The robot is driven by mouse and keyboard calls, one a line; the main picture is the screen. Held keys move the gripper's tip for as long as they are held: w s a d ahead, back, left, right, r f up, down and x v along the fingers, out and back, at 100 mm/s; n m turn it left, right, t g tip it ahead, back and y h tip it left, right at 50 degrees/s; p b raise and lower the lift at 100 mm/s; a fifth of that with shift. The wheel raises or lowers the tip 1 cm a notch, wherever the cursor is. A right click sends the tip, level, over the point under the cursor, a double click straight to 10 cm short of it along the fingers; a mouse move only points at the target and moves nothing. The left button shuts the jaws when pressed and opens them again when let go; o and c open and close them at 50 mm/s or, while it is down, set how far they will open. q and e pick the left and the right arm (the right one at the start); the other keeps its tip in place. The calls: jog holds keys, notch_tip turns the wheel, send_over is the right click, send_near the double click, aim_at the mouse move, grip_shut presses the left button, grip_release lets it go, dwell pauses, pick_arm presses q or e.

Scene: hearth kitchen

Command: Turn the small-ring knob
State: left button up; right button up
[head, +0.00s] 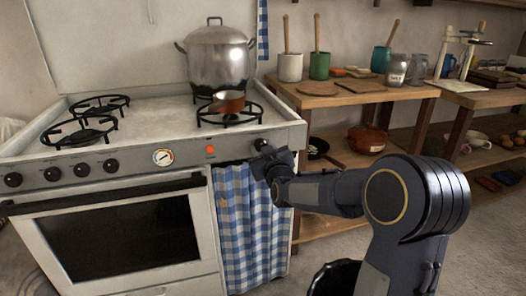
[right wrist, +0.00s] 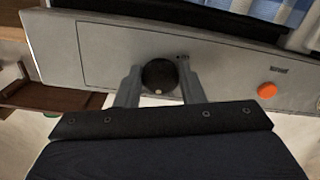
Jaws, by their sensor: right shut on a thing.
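The stove (head: 130,175) has a front panel with several black knobs on the left and one black knob (head: 260,145) at the right end. My right gripper (head: 263,152) is at this right-end knob, which it partly hides in the head view. In the right wrist view the round black knob (right wrist: 160,77) with a pale dot sits between the two fingers of the right gripper (right wrist: 159,85), which are closed on its sides. Which burner it serves cannot be read. My left gripper is not in view.
A small copper pan (head: 228,102) stands on the front right burner, with a large steel pot (head: 217,58) behind it. An orange button (head: 210,150) and a dial (head: 163,157) are on the panel. A checked cloth (head: 250,225) hangs below. Wooden shelves (head: 345,97) stand to the right.

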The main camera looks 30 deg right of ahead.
jog(key=shift+f, duration=0.1)
jog(key=o, duration=1)
jog(key=p+v, duration=0.1)
jog(key=v, duration=0.7)
